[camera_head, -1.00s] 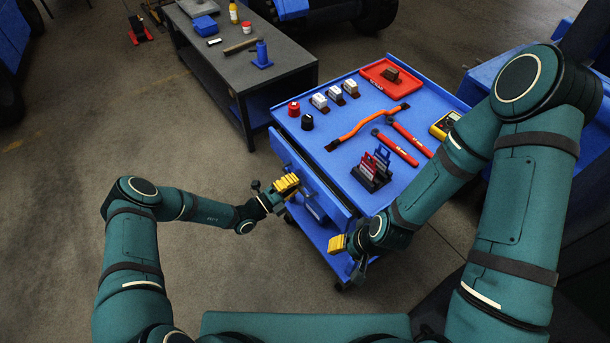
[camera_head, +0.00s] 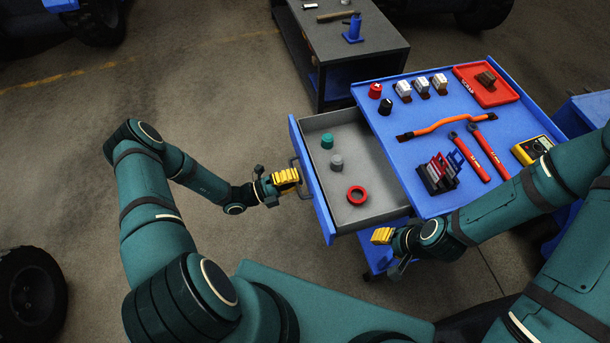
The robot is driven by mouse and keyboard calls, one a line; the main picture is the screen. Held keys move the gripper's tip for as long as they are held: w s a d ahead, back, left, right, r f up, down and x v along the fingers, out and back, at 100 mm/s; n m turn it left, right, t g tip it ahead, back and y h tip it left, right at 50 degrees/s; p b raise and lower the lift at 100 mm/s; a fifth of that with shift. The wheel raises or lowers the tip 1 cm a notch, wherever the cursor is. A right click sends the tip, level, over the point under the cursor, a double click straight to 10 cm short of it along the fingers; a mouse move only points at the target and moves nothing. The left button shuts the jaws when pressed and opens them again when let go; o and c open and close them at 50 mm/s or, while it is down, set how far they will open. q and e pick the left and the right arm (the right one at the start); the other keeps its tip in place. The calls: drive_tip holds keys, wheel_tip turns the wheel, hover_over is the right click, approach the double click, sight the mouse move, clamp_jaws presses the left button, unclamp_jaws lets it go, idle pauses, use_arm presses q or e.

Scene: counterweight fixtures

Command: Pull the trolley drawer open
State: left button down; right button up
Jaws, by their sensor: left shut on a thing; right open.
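The blue trolley (camera_head: 425,198) stands at the right of the head view. Its drawer (camera_head: 370,178) is pulled well out to the left, showing a grey inside. In the drawer are a green knob-like piece (camera_head: 327,141), a grey one (camera_head: 336,162) and a red ring (camera_head: 357,195). My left gripper (camera_head: 288,178) has yellow fingers and is shut on the drawer handle (camera_head: 298,177) at the drawer's blue front. My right gripper (camera_head: 383,236) is open and empty, close beside the drawer's near corner at the trolley's lower edge.
On the trolley top lie an orange cable (camera_head: 440,124), red-handled tools (camera_head: 478,152), a red tray (camera_head: 497,92), a yellow meter (camera_head: 532,149) and a rack with clips (camera_head: 438,175). A dark workbench (camera_head: 370,55) stands behind. A wheel (camera_head: 30,292) is at lower left. Floor left of the drawer is clear.

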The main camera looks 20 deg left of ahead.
use_arm(q)
drive_tip(key=shift+a, duration=0.15)
drive_tip(key=c, duration=1)
unclamp_jaws()
drive_tip(key=shift+s, duration=0.1)
drive_tip(key=v, duration=1.2)
